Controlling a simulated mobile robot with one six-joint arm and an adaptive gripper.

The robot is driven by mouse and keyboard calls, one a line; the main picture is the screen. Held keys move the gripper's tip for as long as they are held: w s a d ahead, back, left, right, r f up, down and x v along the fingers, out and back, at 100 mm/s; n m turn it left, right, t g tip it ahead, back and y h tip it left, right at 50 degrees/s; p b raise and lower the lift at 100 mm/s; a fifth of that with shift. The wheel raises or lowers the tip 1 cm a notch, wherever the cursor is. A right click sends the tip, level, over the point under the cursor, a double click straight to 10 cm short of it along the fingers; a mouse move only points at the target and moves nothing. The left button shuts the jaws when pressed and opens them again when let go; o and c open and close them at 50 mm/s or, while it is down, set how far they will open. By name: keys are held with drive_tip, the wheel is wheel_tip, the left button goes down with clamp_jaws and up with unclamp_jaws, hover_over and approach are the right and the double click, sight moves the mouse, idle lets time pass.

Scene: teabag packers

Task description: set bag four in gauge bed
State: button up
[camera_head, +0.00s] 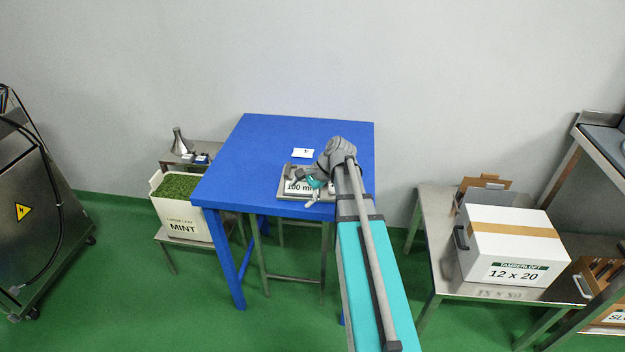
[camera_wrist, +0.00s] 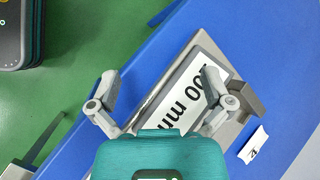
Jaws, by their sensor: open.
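The gauge bed (camera_head: 284,192) is a grey metal plate marked "100 mm" on the blue table's front part; its white label also shows in the wrist view (camera_wrist: 197,84). A small white teabag or tag (camera_head: 303,153) with a dark mark lies flat on the table behind the gauge, apart from it. It also shows in the wrist view (camera_wrist: 253,145); I cannot read the mark surely. My gripper (camera_head: 313,190) is over the gauge, its arm hiding the right part. In the wrist view its two fingers (camera_wrist: 161,82) are wide apart with nothing between them.
The blue table (camera_head: 250,150) has free room left and behind the gauge. A mint crate (camera_head: 182,215) and a metal funnel (camera_head: 180,143) stand left. A white carton (camera_head: 505,250) marked "12 x 20" sits on a steel table to the right.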

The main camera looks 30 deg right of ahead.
drive_tip(key=s+a+f+n+g+h+b, duration=0.2)
drive_tip(key=s+a+f+n+h+b, duration=0.3)
drive_tip(key=s+a+n, duration=0.7)
wheel_tip(320, 180, down, 5)
drive_tip(key=shift+a+r+n+h, duration=0.15)
drive_tip(key=shift+a+n+h, duration=0.4)
drive_tip(key=shift+n+h, duration=0.6)
drive_tip(key=shift+s, duration=0.1)
drive_tip(key=c, duration=0.5)
drive_tip(key=shift+c, duration=0.5)
